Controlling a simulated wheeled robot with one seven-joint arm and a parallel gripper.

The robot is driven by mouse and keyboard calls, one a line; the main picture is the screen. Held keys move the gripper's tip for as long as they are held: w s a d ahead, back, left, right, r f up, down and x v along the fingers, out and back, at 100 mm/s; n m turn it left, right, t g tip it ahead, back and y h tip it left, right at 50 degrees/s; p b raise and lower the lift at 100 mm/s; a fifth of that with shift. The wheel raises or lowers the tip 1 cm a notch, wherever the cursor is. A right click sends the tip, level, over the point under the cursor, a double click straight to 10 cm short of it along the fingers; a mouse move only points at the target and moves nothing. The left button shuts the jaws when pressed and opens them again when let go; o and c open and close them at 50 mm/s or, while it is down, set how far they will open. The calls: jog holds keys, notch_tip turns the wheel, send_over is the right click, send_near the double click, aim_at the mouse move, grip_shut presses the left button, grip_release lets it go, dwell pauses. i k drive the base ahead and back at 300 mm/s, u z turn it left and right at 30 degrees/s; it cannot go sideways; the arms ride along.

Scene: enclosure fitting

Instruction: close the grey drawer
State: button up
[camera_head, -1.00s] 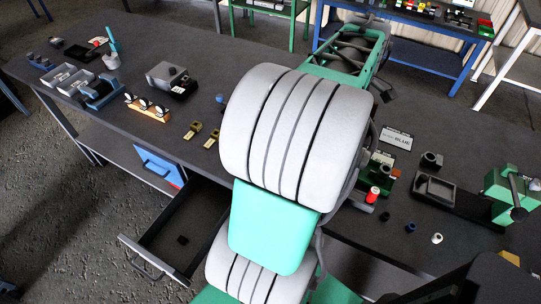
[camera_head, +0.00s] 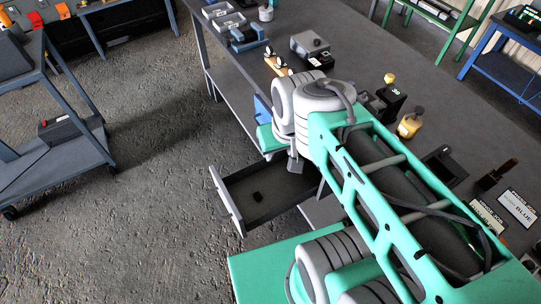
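The grey drawer (camera_head: 228,201) stands pulled out from under the dark workbench, its light front panel facing the lower left. A small dark object (camera_head: 257,196) lies on its floor. My arm reaches over the bench, and its wrist is above the drawer's inner end, near the bench edge. A grey part that appears to be my gripper (camera_head: 296,166) points down there. Its fingertips are not clear, so I cannot tell whether it is open or touches the drawer. My arm hides the drawer's inner right part.
A blue drawer front (camera_head: 263,108) shows partly behind my wrist. The workbench (camera_head: 350,48) carries grey trays (camera_head: 222,17), a grey box (camera_head: 310,44) and yellow-topped parts (camera_head: 409,124). A trolley (camera_head: 55,150) stands at the left. The floor before the drawer is clear.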

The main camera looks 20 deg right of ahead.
aim_at(281, 190)
jog(key=k, duration=1.1)
jog(key=u, duration=1.15)
jog(key=i, duration=0.8)
jog(key=z, duration=0.6)
jog(key=i, duration=0.5)
jog(key=u, duration=0.45)
jog(key=k, duration=0.4)
jog(key=u, duration=0.95)
jog(key=i, duration=0.5)
